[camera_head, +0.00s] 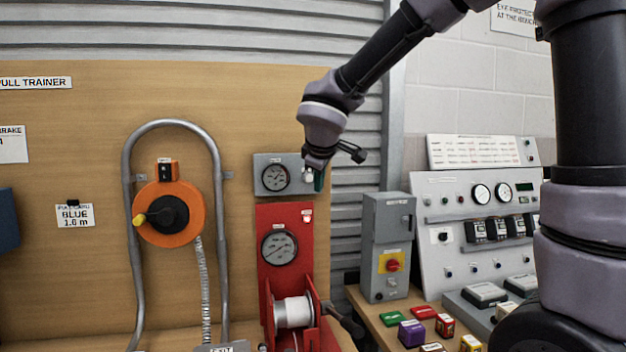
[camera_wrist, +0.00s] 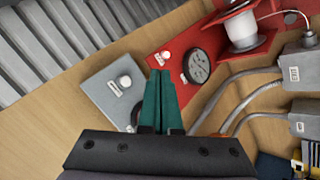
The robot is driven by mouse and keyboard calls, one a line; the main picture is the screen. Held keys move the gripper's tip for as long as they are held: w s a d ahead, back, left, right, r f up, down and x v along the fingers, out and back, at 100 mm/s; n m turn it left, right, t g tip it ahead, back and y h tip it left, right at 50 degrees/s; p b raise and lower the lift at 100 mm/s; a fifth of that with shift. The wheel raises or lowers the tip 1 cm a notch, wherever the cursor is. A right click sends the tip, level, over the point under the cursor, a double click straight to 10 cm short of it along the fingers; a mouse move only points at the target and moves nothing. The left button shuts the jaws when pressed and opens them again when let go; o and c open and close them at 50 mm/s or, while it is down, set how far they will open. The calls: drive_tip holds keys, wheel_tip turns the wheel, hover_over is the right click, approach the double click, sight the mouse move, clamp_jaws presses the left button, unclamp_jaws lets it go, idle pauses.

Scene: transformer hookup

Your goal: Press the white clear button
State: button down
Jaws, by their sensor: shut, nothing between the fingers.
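My gripper (camera_wrist: 161,76) is shut, its two green fingers side by side with nothing between them. In the head view my gripper (camera_head: 319,181) hangs at the right end of a grey gauge box (camera_head: 262,188). A round white button (camera_head: 308,174) sits on that box, right of its dial, close beside the fingers. In the wrist view the white button (camera_wrist: 124,81) lies left of the fingertips, apart from them in the picture; contact or depth is not clear. A smaller white button (camera_wrist: 165,54) is on the red panel, just beyond the fingertips. The labels are too small to read.
The red panel (camera_head: 307,240) with a gauge (camera_head: 279,247) and white spool (camera_head: 294,312) stands below my gripper. An orange reel (camera_head: 190,215) in a metal hoop is left. A grey switch box (camera_head: 385,215) and control console (camera_head: 455,190) are right.

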sight(310, 176)
drive_tip(key=shift+w+a, duration=0.25)
drive_tip(key=shift+w, duration=1.2)
drive_tip(key=shift+w+a, duration=0.3)
drive_tip(key=shift+w, duration=1.1)
drive_tip(key=shift+w+a, duration=0.25)
drive_tip(key=shift+w, duration=1.2)
drive_tip(key=shift+w, duration=0.1)
drive_tip(key=shift+w+a, duration=0.1)
drive_tip(key=shift+w, duration=0.25)
drive_tip(key=shift+w, duration=0.35)
drive_tip(key=shift+s, duration=0.8)
drive_tip(key=shift+s+d, duration=0.2)
drive_tip(key=shift+s, duration=0.65)
drive_tip(key=shift+s+d, duration=0.2)
drive_tip(key=shift+s, duration=0.6)
drive_tip(key=shift+s+d, duration=0.2)
drive_tip(key=shift+s, duration=0.65)
